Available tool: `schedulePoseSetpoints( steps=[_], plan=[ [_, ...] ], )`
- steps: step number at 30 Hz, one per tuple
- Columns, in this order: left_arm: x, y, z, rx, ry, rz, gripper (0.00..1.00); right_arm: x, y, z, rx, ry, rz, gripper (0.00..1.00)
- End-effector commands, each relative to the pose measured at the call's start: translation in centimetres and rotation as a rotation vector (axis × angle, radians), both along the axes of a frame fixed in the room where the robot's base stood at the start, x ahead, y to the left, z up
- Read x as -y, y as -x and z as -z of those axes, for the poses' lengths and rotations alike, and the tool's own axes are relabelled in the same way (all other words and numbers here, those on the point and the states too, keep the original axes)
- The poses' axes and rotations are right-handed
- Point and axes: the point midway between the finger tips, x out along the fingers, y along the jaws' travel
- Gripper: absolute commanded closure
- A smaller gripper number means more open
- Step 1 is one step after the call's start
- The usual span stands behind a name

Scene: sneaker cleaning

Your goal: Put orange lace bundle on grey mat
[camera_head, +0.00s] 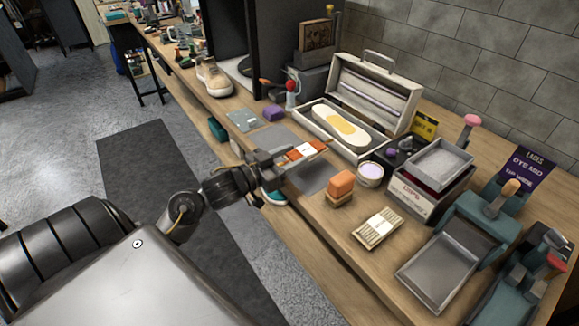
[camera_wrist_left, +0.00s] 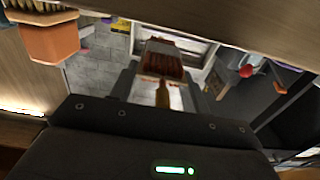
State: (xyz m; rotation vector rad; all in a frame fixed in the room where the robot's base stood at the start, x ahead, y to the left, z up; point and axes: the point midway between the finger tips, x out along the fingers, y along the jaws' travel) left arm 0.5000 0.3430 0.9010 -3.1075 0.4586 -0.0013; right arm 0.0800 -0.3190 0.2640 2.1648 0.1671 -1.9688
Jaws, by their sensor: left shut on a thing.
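The orange lace bundle (camera_head: 305,151), with a pale band around it, is between the fingers of my left gripper (camera_head: 288,157). In the left wrist view the bundle (camera_wrist_left: 170,64) also shows between the two fingers of the left gripper (camera_wrist_left: 160,85), which is shut on it. The grey mat (camera_head: 312,179) lies on the wooden bench, partly hidden by the gripper and bundle. The bundle appears over the mat in the head view; whether it touches the mat I cannot tell. My right gripper is not in view.
An orange-topped brush (camera_head: 341,186) stands right of the mat, with a round tin (camera_head: 370,174) behind it. A cream bundle (camera_head: 377,228) lies nearer the front edge.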

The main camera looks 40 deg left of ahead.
Motion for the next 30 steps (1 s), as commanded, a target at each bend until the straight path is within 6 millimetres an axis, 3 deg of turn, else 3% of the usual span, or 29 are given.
schedulePoseSetpoints(
  steps=[8, 20, 21, 25, 30],
  plan=[
    [-0.4, -0.2, 3.4, -0.002, 0.004, -0.002, 0.79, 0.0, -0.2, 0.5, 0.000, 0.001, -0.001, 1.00],
    [-0.3, -0.2, 3.9, 0.000, 0.001, 0.000, 0.79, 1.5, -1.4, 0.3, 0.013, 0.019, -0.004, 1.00],
    [-0.3, -0.2, 3.8, 0.000, 0.000, 0.000, 0.48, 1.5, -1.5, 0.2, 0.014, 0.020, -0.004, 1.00],
    [-0.3, -0.2, 3.8, 0.000, 0.000, 0.000, 0.32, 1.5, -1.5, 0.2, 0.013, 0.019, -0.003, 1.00],
    [-0.3, -0.2, 3.8, 0.000, 0.000, 0.000, 0.32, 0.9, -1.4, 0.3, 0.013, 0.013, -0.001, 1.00]
  ],
)
